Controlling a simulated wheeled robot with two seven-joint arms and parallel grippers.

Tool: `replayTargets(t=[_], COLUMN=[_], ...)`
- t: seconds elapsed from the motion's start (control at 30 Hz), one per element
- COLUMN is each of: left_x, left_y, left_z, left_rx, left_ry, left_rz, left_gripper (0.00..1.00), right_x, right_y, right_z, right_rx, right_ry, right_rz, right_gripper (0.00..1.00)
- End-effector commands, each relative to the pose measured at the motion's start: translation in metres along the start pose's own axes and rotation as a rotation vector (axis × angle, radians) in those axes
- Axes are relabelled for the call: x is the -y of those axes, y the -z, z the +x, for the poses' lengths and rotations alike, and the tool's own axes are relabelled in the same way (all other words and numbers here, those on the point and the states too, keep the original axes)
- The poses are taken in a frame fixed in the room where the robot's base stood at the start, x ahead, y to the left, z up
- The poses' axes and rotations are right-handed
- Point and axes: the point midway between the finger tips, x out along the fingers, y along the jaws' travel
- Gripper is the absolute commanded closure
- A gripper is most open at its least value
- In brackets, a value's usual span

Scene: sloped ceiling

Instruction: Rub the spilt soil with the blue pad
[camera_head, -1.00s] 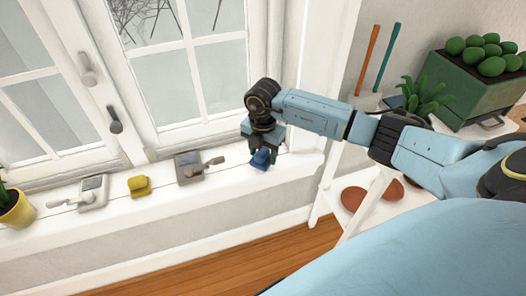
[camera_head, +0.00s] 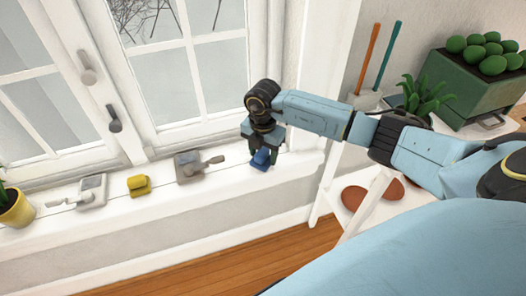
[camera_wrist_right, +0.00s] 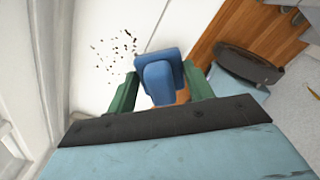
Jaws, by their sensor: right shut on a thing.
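The blue pad (camera_head: 261,161) is at the right part of the white window sill, held in my right gripper (camera_head: 262,151). In the right wrist view the pad (camera_wrist_right: 160,76) sits between the two green fingers, which are shut on it. The spilt soil (camera_wrist_right: 117,47) shows there as a scatter of dark specks on the white surface, just left of the pad's far end. I cannot make out the soil in the head view. Whether the pad touches the sill is hard to tell. My left gripper is not in view.
On the sill (camera_head: 100,225), left of my right gripper, are a grey tool with a handle (camera_head: 190,166), a yellow pad (camera_head: 139,185), another grey tool (camera_head: 93,190) and a yellow plant pot (camera_head: 16,208). A white shelf with plants stands right. Window glass is behind.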

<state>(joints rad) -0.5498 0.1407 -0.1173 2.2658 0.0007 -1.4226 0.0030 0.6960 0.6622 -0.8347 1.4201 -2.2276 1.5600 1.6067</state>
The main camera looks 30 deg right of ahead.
Motion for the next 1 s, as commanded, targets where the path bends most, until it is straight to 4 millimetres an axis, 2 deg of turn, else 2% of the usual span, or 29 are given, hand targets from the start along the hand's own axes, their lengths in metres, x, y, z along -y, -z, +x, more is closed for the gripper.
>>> replayTargets(t=[0.8, 1.0], left_x=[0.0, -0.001], left_y=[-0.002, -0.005], left_z=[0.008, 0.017], left_rx=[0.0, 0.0], left_ry=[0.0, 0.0], left_rz=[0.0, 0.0], left_gripper=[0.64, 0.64], right_x=[0.0, -0.01], right_y=[0.0, -0.008], right_z=[0.015, 0.016], right_rx=[0.0, 0.0], right_ry=[-0.001, -0.002], right_rz=[-0.001, 0.001], right_gripper=[0.66, 0.66])
